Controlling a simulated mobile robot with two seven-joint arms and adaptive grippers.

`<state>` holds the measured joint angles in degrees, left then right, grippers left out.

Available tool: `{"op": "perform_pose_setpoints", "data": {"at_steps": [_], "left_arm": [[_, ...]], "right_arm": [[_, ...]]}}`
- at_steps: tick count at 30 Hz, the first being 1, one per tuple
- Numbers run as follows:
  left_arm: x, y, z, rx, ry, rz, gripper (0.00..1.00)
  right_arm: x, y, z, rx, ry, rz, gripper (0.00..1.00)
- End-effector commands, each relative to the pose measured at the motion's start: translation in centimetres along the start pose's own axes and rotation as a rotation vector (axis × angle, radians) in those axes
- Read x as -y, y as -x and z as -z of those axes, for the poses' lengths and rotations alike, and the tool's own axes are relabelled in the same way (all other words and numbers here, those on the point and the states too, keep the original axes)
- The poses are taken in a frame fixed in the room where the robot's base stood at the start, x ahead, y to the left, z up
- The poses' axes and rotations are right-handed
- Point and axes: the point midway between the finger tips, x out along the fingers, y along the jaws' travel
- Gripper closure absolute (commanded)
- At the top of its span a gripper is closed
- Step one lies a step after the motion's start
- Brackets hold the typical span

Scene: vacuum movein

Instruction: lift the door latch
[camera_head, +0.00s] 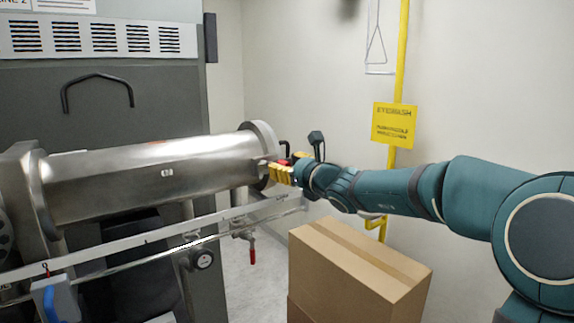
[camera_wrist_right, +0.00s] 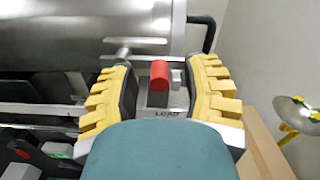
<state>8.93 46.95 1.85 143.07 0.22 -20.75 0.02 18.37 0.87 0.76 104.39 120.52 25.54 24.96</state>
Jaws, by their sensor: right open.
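A steel cylindrical chamber (camera_head: 150,178) lies across the left of the head view, with a round flange (camera_head: 262,140) at its right end. My right gripper (camera_head: 280,173), with yellow fingers, is at that end. In the right wrist view the gripper is open, and its fingers stand either side of a red knob (camera_wrist_right: 160,75), which appears to be the latch's grip. Visible gaps separate the knob from both fingers. A small label plate is partly visible below it. In the head view the fingers mostly hide the latch. My left gripper is not in view.
A cardboard box (camera_head: 350,265) stands below my right forearm. A yellow eyewash pipe with a sign (camera_head: 394,124) is on the wall behind. A black curved handle (camera_wrist_right: 207,30) is close to the right finger. A rail (camera_head: 150,236) runs below the chamber.

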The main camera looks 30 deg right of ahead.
Motion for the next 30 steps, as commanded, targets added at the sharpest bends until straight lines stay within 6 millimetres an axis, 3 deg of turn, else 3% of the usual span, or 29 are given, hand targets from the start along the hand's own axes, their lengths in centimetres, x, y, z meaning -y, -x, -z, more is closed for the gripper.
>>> {"op": "perform_pose_setpoints", "data": {"at_steps": [8, 11, 12, 13, 23, 30], "left_arm": [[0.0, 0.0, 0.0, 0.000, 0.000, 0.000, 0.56], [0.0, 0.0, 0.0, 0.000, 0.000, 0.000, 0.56], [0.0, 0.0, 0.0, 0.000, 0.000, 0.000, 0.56], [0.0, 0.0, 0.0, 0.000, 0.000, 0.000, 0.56], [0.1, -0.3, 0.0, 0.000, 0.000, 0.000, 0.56], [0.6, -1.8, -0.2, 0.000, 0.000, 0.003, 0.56]], "right_arm": [[0.0, -0.1, 0.0, 0.000, 0.000, 0.000, 0.53], [0.0, -0.1, 0.0, 0.000, 0.000, 0.000, 0.82], [0.0, -0.1, 0.0, 0.000, 0.000, 0.000, 0.96], [0.0, -0.1, 0.0, 0.000, 0.000, 0.000, 1.00], [0.0, -0.1, 0.0, 0.000, 0.015, 0.000, 1.00], [0.0, -0.2, -0.2, 0.002, 0.113, 0.000, 1.00]]}}
